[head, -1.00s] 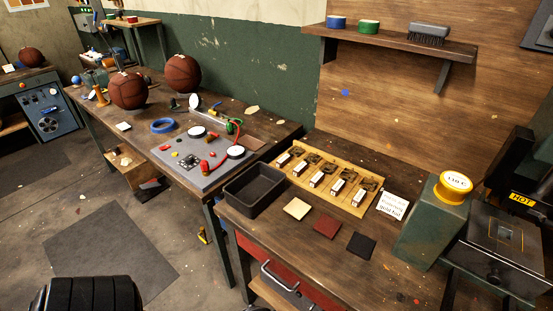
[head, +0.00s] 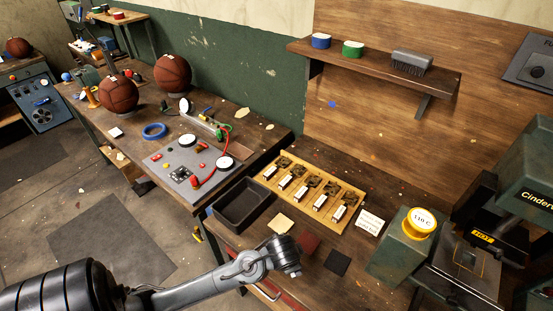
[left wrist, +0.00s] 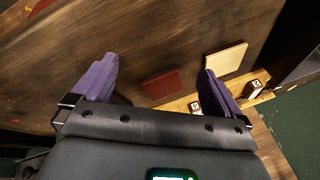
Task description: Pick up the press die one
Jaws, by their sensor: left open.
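Several dark brass-coloured press dies with white numbered handles sit in a row in a wooden rack (head: 309,209) on the right bench in the head view. The handle numbers are too small there to tell which is die one. The nearest-left die (head: 270,172) is at the rack's left end. My left arm reaches in from the lower left, ending near the bench's front edge, before the rack. In the left wrist view my left gripper (left wrist: 158,66) is open and empty, its purple fingers apart above the bench. My right gripper is not in view.
A black tray (head: 222,218) stands left of the rack. Tan (head: 280,223), red (head: 308,243) and black (head: 337,262) leather squares lie in front. A shelf (head: 365,61) hangs behind.

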